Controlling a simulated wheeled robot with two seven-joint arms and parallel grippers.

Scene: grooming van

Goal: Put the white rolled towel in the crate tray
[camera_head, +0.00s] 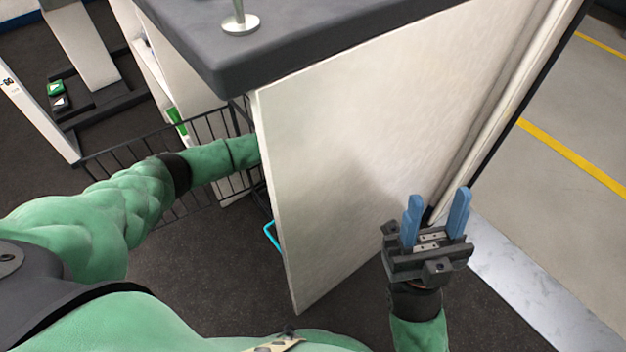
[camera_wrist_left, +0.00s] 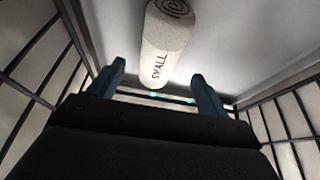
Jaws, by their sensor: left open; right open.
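In the head view the left hand is hidden behind a white panel. The black wire crate (camera_head: 212,125) shows partly left of the panel, and its bars (camera_wrist_left: 285,125) flank the left gripper. I cannot clearly make out the tray. My right gripper (camera_head: 437,218) is open and empty before the panel.
The large white panel (camera_head: 345,150) stands under a dark tabletop (camera_head: 330,45) and blocks the view. A bright cyan edge (camera_head: 271,235) shows low beside it. A pale metal strip (camera_head: 540,285) lies at the lower right. Dark floor is clear in front.

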